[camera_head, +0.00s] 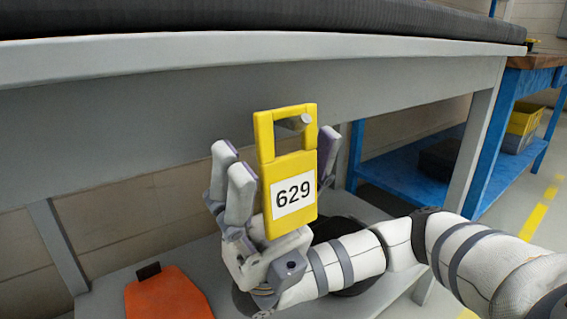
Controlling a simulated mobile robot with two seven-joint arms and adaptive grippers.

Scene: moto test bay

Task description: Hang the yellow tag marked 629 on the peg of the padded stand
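The yellow tag (278,170) marked 629 stands nearly upright, slightly tilted, in the middle of the head view. It has a rectangular opening at its top. A short grey peg (297,122) shows in that opening, below the top bar. It sticks out below the long padded stand (200,52), with its tip just over the tag's right bar. My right gripper (282,172) is around the lower tag from below, its fingers spread to the left and right of it. It looks open. The tag hides part of the right finger. My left gripper is out of view.
An orange item (167,295) lies on the grey lower shelf (105,303). A dark round object (345,228) is behind my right wrist. A blue bench (487,150) with a yellow bin (523,119) stands at the right, beyond the stand's leg.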

